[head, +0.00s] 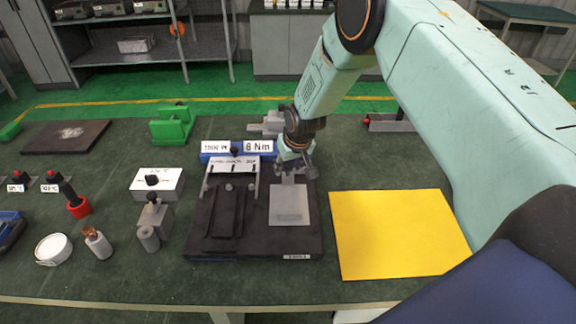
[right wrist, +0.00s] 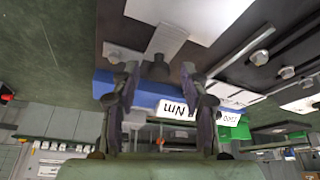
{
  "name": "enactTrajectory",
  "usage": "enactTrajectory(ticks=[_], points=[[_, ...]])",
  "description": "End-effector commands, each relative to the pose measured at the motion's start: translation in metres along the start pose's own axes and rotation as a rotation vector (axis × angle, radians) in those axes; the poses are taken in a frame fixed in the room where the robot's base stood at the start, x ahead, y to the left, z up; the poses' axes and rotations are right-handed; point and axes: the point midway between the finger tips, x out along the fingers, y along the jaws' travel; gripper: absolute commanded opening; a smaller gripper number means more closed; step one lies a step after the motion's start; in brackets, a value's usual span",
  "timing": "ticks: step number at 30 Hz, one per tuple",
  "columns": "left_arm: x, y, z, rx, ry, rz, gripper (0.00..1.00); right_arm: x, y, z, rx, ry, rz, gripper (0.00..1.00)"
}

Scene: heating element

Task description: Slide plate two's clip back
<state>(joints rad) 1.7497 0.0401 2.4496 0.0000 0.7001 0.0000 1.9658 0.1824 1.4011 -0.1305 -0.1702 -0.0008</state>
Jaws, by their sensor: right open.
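A dark block (head: 255,246) lies on the bench, with a light grey plate (head: 290,206) on its right half. A small label sits at the block's front right edge; its text is too small to read surely. My right gripper (head: 294,170) is open at the grey plate's far edge, pointing down. Contact cannot be told. My left gripper is out of view.
A white bracket (head: 232,163) with bolts stands on the block's left half. Behind is a blue box with an "8 Nm" sign (head: 259,146). A yellow mat (head: 396,234) lies right, a green holder (head: 172,126) back left. Small metal parts stand left.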

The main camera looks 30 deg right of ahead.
Motion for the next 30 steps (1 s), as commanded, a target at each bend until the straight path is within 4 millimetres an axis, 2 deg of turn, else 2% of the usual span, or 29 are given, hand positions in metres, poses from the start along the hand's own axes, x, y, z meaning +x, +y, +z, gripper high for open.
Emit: enactTrajectory(ticks=[8, 24, 30], points=[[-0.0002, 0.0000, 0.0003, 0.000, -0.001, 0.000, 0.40, 0.0021, -0.0001, -0.0028, 0.000, 0.001, 0.000, 0.45], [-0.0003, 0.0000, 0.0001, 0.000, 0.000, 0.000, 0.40, 0.0018, 0.0003, -0.0021, 0.000, -0.001, 0.000, 0.00], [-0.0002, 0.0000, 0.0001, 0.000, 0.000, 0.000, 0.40, 0.0018, 0.0003, -0.0020, 0.000, -0.001, 0.000, 0.00]])
